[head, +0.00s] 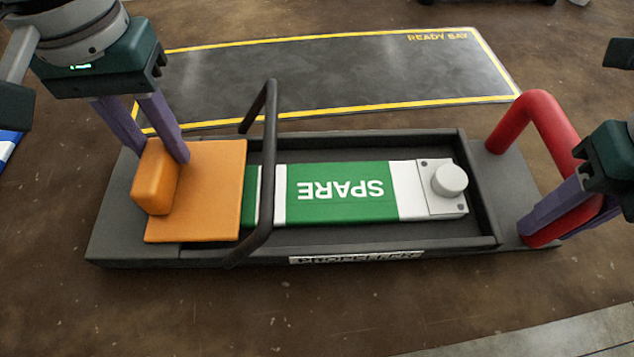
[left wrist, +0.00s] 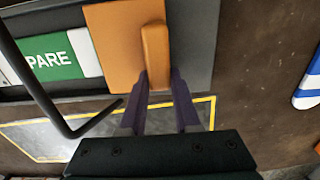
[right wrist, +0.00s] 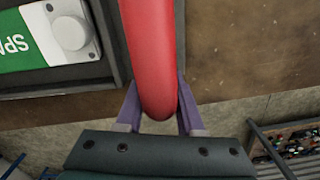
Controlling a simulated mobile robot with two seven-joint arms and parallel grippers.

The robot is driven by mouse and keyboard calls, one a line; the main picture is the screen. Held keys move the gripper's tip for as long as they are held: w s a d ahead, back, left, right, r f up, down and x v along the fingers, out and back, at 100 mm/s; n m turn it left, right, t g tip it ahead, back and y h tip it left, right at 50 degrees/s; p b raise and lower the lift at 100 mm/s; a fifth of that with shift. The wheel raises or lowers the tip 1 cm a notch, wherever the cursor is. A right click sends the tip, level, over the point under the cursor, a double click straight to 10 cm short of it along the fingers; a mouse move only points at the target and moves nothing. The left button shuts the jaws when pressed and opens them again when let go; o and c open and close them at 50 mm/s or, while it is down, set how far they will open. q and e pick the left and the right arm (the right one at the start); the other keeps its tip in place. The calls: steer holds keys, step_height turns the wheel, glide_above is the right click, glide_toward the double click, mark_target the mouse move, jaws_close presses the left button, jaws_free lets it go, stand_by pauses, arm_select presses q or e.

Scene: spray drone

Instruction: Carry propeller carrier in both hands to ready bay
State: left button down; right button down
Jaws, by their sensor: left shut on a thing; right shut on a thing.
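The propeller carrier (head: 380,238) is a long dark tray holding a green and white piece marked SPARE (head: 340,188). An orange plate with a raised orange grip (head: 155,178) covers its left end, and a red hooped handle (head: 545,125) stands at its right end. My left gripper (head: 163,155) is shut on the orange grip, also seen in the left wrist view (left wrist: 155,50). My right gripper (head: 548,218) is shut on the red handle, which fills the middle of the right wrist view (right wrist: 152,60). Whether the carrier is off the floor is unclear.
The ready bay (head: 330,75), a dark yellow-edged floor area, lies behind the carrier. A black bar (head: 268,150) arches across the carrier. A blue and white object (head: 8,143) is at the far left. A rack of small items (right wrist: 290,145) shows in the right wrist view.

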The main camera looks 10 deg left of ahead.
steer(key=shift+r, duration=0.1)
stand_by(0.7)
